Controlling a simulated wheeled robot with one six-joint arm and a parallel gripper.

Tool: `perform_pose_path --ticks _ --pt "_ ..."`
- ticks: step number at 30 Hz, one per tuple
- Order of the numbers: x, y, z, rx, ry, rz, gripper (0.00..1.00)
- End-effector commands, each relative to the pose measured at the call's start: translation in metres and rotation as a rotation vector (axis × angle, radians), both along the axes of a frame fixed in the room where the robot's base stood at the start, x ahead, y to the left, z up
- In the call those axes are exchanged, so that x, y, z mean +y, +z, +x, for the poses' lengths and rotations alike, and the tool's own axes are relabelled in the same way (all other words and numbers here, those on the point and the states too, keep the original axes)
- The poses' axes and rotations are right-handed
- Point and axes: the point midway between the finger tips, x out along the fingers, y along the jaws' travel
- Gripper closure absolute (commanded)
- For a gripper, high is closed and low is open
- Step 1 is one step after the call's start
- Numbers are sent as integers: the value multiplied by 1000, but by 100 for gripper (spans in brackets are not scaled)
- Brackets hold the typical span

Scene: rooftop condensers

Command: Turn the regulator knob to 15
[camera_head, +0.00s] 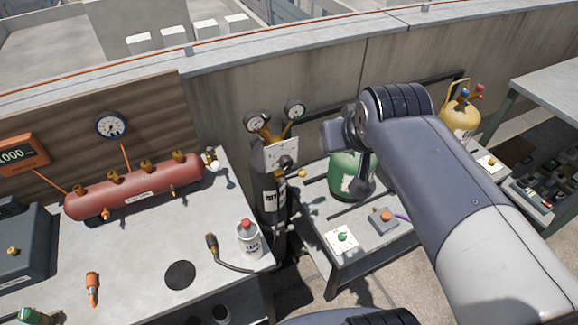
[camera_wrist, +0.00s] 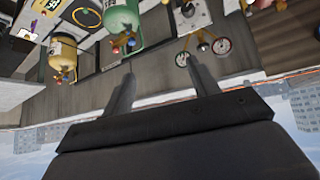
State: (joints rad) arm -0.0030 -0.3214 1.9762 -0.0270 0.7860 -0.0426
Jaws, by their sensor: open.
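The regulator stands on a dark cylinder (camera_head: 268,185) in the middle of the head view. It has two round gauges (camera_head: 256,121), brass fittings and a pale plate (camera_head: 280,153) with a dark knob (camera_head: 286,161) on it. The knob's setting is too small to read. In the head view my arm reaches to the right of the regulator, and the fingers cannot be made out clearly.
A green cylinder (camera_head: 343,172) stands behind my wrist. A yellow cylinder (camera_head: 459,118) is farther right. A low table (camera_head: 345,262) holds small boxes. The left bench (camera_head: 145,250) carries a red manifold (camera_head: 135,187) and a white can (camera_head: 249,240). A wall runs behind.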

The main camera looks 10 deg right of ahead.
Motion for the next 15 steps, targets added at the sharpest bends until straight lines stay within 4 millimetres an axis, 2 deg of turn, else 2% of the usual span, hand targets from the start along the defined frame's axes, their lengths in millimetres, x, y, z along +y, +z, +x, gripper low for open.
perform_pose_path --ticks 1,5,15 --pt "-3 -16 5 -15 36 -45 43" --pt "-12 -50 25 -90 197 -243 43" --pt "-22 -131 76 -289 707 -961 43"
